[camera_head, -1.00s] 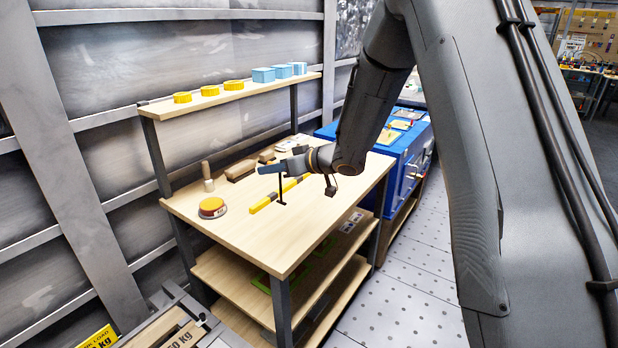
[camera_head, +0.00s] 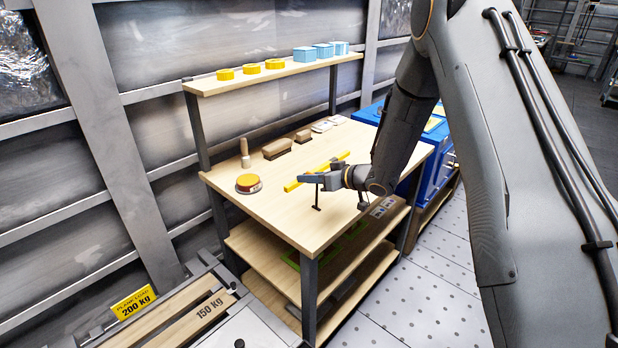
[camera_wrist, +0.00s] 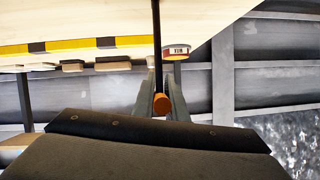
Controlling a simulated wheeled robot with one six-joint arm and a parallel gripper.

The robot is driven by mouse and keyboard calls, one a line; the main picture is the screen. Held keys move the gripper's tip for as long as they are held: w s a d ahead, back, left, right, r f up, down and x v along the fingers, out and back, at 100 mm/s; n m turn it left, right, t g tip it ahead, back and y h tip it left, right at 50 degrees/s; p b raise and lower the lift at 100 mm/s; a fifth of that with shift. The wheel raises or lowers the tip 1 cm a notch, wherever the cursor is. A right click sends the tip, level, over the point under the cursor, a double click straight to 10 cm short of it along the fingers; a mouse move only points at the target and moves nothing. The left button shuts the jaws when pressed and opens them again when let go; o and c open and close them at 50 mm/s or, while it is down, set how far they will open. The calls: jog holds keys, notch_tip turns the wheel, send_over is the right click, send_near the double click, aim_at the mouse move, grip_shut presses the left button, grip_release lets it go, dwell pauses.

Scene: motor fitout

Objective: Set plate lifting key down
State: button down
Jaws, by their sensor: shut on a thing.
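The plate lifting key is a thin black rod with a small foot (camera_head: 317,196). It hangs roughly upright from my gripper (camera_head: 312,178), which is shut on its upper end. In the wrist view the rod (camera_wrist: 156,40) runs up between the fingers (camera_wrist: 160,98), with an orange round part (camera_wrist: 161,104) at the grip. In the head view the key overlaps the light wooden top of the workbench (camera_head: 275,215), near its front right edge. I cannot tell whether its foot touches the top.
A shelf (camera_head: 275,75) holds yellow rings and blue boxes. The bench's front left top is clear.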

jog(key=c, duration=1.8)
grip_release()
jog(key=shift+f, duration=0.1)
jog(key=shift+o, duration=0.2)
